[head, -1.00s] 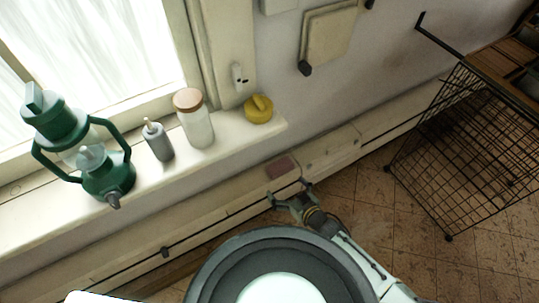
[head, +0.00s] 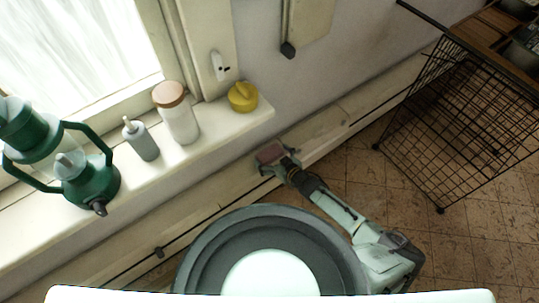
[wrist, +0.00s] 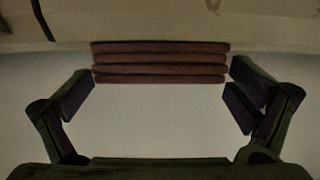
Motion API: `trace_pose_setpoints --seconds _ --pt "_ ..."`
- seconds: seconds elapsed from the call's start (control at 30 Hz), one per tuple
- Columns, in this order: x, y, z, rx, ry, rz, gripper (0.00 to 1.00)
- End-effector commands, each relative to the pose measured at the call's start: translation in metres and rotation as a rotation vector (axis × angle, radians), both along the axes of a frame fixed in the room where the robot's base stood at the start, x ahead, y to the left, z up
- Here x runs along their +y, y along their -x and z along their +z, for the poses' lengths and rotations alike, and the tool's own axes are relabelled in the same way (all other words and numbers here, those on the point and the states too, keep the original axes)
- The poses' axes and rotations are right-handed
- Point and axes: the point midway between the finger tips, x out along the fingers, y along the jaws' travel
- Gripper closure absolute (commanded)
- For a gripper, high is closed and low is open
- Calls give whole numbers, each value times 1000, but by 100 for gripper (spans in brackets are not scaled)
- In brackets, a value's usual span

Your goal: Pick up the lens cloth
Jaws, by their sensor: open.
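The lens cloth (head: 270,152) is a reddish-brown folded pad on the narrow pale ledge low along the wall. In the wrist view its layered edge (wrist: 160,63) faces me, lying level and almost as wide as the jaw gap. My gripper (head: 277,165) is at the cloth in the head view. In the wrist view my gripper (wrist: 161,80) is open, with one fingertip near each end of the cloth. I cannot tell whether the fingertips touch it. The gripper hides part of the cloth in the head view.
The windowsill (head: 220,135) above holds a green lantern (head: 88,180), a grey bottle (head: 141,140), a jar with a brown lid (head: 178,118) and a yellow container (head: 242,97). A black wire rack (head: 455,130) stands at right. Tiled floor (head: 400,195) is clear between.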

Motion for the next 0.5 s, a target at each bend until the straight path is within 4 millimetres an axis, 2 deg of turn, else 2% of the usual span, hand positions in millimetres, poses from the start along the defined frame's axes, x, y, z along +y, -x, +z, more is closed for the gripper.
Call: trace_pose_setpoints --seconds 0.1,0.37,0.5 --pt "7 -9 -4 -1 1 2 0" --pt "8 -10 -5 -1 1 0 0" --pt "8 -10 -5 0 0 1 9"
